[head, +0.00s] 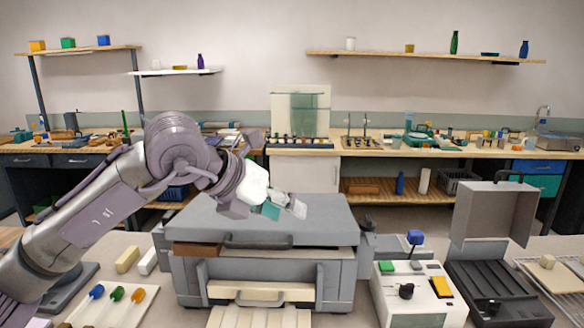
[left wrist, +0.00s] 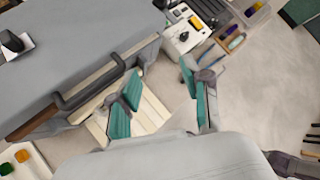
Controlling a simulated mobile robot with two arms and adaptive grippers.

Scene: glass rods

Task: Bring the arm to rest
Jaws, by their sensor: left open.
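My left arm comes in from the left in the head view. Its gripper (head: 285,208) is over the flat grey top of a large box-like machine (head: 325,215). In the left wrist view the two teal-padded fingers (left wrist: 163,95) are spread wide with nothing between them. The machine's grey lid and dark handle (left wrist: 90,85) are at the left of that view, with a cream slatted part below the handle. The gap between gripper and lid is hard to judge. My right gripper does not show in the head view.
A white rack (head: 108,306) with blue, green and orange round ends stands front left. A white control box (head: 415,305) and a grey case with raised lid (head: 495,215) stand to the right. A long bench (head: 380,150) with labware runs along the back wall.

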